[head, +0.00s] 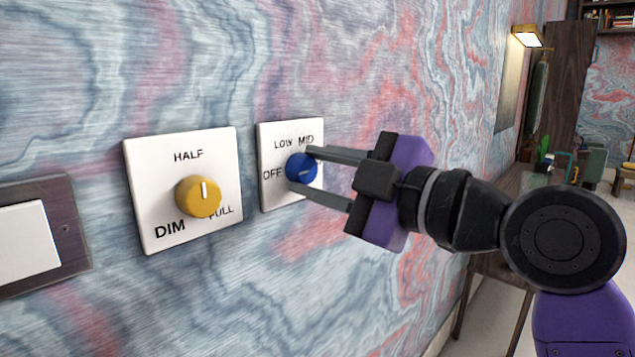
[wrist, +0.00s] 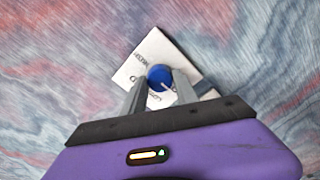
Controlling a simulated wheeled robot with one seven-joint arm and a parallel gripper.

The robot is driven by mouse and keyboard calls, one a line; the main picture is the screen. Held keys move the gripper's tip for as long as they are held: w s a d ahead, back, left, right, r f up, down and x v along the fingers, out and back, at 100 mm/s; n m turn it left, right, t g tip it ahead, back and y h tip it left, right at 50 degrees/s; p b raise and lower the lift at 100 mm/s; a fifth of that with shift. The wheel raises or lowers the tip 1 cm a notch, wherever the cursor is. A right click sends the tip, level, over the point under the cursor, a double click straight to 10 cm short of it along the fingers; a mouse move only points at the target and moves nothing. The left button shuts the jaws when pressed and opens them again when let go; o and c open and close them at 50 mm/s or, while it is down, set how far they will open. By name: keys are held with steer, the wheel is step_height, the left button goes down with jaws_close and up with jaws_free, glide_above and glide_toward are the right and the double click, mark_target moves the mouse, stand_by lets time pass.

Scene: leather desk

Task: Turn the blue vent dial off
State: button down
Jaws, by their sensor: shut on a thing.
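The blue vent dial (head: 301,168) is mounted on a white square plate (head: 278,199) on the wall. The plate reads OFF, LOW and MID; its right side is hidden behind my gripper. My gripper (head: 300,169) reaches in from the right with one finger above and one below the dial, shut on it. In the wrist view the dial (wrist: 159,77) sits between the two fingertips (wrist: 158,84). A pale pointer mark shows on the dial; in the head view it seems to point toward the OFF side, but I cannot tell exactly.
A yellow dial (head: 199,196) on a white plate (head: 150,150) marked DIM, HALF and FULL is to the left. A white switch (head: 27,240) in a dark frame is at the far left. A desk (head: 510,188) and wall lamp (head: 528,37) are at the right.

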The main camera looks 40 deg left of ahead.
stand_by(0.3)
steer(key=c, duration=0.9)
jaws_free()
steer(key=shift+c, duration=0.2)
steer(key=shift+d, duration=0.1)
steer(key=d, duration=0.7)
steer(key=shift+s+d, duration=0.3)
steer(key=shift+d, duration=0.05)
